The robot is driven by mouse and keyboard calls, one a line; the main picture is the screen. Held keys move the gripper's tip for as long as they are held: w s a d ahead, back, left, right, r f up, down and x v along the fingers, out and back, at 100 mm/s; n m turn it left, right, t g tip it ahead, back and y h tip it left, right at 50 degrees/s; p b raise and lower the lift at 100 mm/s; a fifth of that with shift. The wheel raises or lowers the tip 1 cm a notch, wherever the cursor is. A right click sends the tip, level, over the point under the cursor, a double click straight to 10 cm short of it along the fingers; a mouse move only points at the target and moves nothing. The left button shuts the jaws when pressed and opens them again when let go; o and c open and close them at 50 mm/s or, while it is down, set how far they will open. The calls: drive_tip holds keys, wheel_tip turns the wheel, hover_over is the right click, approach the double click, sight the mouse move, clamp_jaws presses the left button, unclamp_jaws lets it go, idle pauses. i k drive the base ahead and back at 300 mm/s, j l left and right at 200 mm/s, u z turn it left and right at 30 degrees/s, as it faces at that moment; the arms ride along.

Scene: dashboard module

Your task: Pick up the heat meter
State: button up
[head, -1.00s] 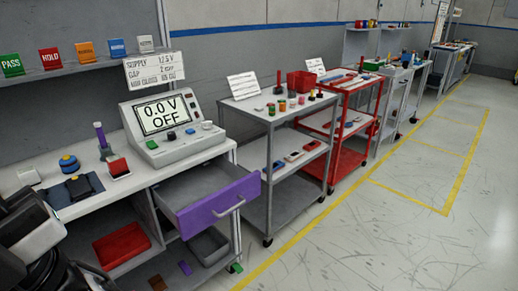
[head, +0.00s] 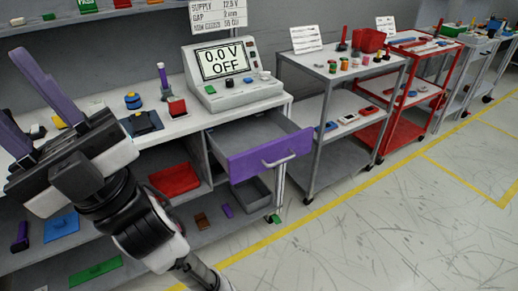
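I cannot pick out a thing that is clearly the heat meter. A grey bench unit (head: 232,80) reading "0.0 V OFF" stands on the white workbench (head: 192,124). Left of it are a small red-faced block (head: 177,107), a purple-topped upright tool (head: 163,80), a blue round-topped piece (head: 133,101) and a dark pad (head: 146,124). My gripper (head: 12,84) is at the left, in front of the bench. Its two purple fingers stand apart, with nothing seen between them. It hides part of the bench's left end.
A purple-fronted drawer (head: 266,155) is pulled out below the unit. A red tray (head: 174,180) and small parts lie on the lower shelves. A grey cart (head: 345,72) and a red cart (head: 418,48) stand to the right. The floor (head: 380,225) in front is clear.

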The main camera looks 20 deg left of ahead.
sight(176, 105)
drive_tip(key=i+u, duration=0.1)
drive_tip(key=u, duration=1.2)
drive_tip(key=i+l+u, duration=0.2)
drive_tip(key=u, duration=0.3)
drive_tip(key=i+l+u, duration=0.1)
drive_tip(key=l+u, duration=0.4)
drive_tip(key=i+l+u, duration=0.2)
drive_tip(key=l, duration=0.25)
drive_tip(key=l+u, duration=0.25)
drive_tip(key=l, duration=0.25)
drive_tip(key=l+u, duration=0.1)
drive_tip(key=l, duration=1.4)
